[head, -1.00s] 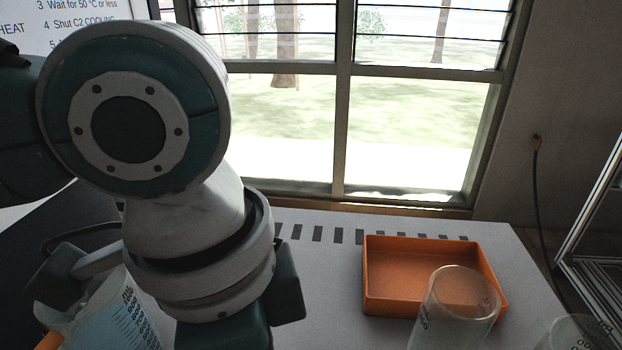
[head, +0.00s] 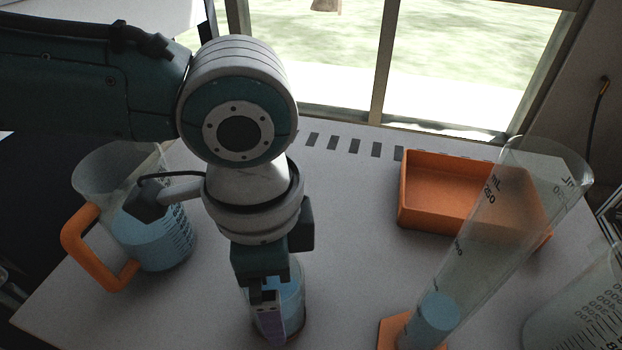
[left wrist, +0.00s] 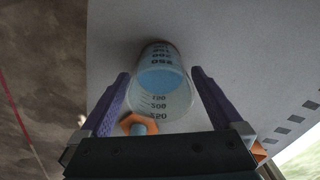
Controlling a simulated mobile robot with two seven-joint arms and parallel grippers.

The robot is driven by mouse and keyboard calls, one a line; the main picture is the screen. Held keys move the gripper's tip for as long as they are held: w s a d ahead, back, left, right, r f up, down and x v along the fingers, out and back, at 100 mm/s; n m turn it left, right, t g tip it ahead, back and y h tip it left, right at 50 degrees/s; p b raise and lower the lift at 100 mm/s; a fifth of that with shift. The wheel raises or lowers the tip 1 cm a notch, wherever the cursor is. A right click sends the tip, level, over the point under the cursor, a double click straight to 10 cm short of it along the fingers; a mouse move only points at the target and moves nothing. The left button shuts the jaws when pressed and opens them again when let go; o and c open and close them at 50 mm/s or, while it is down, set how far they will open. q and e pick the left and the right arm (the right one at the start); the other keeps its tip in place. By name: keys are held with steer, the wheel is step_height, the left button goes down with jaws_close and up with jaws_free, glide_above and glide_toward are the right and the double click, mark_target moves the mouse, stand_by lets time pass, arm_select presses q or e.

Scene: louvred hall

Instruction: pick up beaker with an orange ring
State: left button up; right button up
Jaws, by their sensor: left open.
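A clear beaker with blue liquid (head: 291,298) stands on the grey bench, partly hidden behind my left gripper (head: 268,310). In the left wrist view the same beaker (left wrist: 160,80) lies between the two purple fingers of my left gripper (left wrist: 160,88), with dark volume marks on its wall. The fingers are apart, one on each side, and the gripper is open. Only a faint reddish edge shows at the beaker's base, so an orange ring is not clear. My right gripper is not in view.
A measuring cylinder (head: 470,240) with an orange hexagonal base stands to the right. An orange tray (head: 425,225) lies behind it. A jug with an orange handle (head: 80,245) stands left. Another marked clear vessel (head: 575,310) is at the right edge. The bench (head: 340,200) is bare behind the beaker.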

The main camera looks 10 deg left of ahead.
arm_select(q)
steer(key=c, duration=1.5)
